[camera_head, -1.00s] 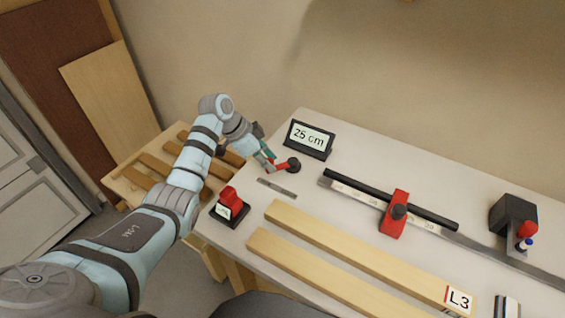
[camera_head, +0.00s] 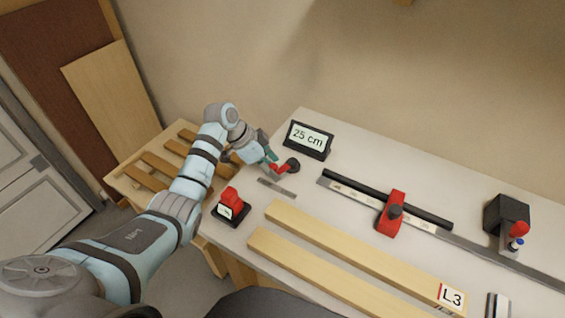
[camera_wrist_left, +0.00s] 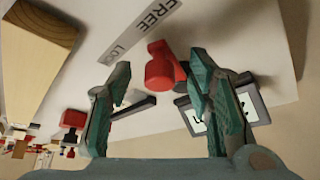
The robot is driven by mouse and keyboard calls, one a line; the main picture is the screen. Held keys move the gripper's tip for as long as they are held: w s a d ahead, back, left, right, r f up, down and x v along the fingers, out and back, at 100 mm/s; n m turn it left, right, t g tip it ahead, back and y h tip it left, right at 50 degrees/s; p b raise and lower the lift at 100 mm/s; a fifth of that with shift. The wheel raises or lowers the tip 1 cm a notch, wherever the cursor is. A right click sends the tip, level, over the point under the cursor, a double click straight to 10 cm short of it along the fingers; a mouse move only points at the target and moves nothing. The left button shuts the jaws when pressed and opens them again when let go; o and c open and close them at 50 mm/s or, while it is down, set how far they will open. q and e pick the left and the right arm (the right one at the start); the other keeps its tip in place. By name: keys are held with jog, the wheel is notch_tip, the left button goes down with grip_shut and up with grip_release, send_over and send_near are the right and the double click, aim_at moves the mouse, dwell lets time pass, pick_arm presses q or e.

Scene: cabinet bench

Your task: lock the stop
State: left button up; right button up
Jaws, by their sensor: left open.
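A red lever handle (camera_head: 281,169) on a round black pivot (camera_head: 292,164) sits at the far left corner of the bench. A grey label strip (camera_head: 277,189) lies in front of it; in the left wrist view the strip (camera_wrist_left: 145,30) reads FREE and LOCK. My left gripper (camera_head: 268,163) is at the handle. In the left wrist view its green-padded fingers (camera_wrist_left: 160,105) are spread, with the red handle (camera_wrist_left: 160,68) showing between them, nearer the right finger. I cannot tell whether they touch it. A red stop (camera_head: 391,213) with a black knob sits on the ruled rail. My right gripper is not in view.
A "25 cm" display (camera_head: 308,140) stands close behind the lever. A red switch on a black base (camera_head: 231,207) is at the left bench edge. Two wooden bars (camera_head: 350,250) lie in front, and a black block (camera_head: 505,214) stands at right.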

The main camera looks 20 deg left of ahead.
pick_arm(q)
jog(key=shift+r, duration=0.15)
notch_tip(320, 180, up, 9)
jog(key=p, duration=0.8)
